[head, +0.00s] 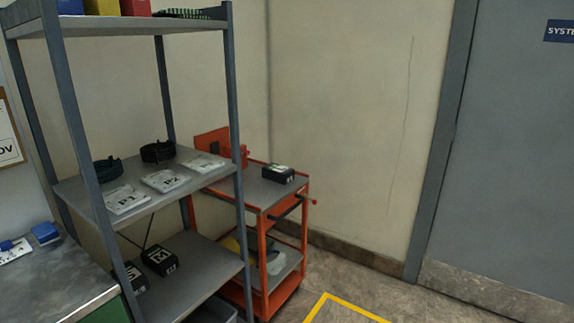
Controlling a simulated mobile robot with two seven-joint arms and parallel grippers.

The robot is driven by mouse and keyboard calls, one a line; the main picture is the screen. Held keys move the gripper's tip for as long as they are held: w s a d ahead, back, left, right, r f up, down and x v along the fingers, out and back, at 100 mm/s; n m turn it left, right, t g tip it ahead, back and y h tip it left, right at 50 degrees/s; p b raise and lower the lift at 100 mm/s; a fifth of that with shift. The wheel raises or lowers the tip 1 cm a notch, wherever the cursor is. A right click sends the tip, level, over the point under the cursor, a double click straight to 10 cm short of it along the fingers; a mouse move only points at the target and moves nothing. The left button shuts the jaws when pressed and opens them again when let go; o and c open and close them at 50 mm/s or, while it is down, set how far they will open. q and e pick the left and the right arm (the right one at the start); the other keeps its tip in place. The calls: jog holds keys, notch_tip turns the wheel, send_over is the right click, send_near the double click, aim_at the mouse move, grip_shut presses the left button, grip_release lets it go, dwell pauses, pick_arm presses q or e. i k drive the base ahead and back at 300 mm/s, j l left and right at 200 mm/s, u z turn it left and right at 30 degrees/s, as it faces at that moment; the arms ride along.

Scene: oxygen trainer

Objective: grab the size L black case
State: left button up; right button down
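A black case (278,174) lies on top of the orange cart, with a pale label too small to read. A second black case (160,260) lies on the lower shelf of the grey rack and bears a white mark that looks like an M. A third black case (133,279) is beside it, partly hidden by the rack's front post; its mark is unclear. I cannot tell which case is size L. Neither of my grippers shows in the head view.
The grey rack (150,185) holds packets (165,181) and dark coiled items (157,151) on its middle shelf. The orange cart (262,230) stands right of it, against the wall. A workbench (50,285) is at the lower left. Floor right of the cart is clear.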

aim_at(282, 175)
jog(key=i+l+z, duration=0.25)
jog(key=i+z, duration=0.15)
jog(key=i, duration=0.25)
jog(key=i+l+z, duration=0.1)
jog(key=i+z, duration=0.3)
jog(key=i, duration=0.25)
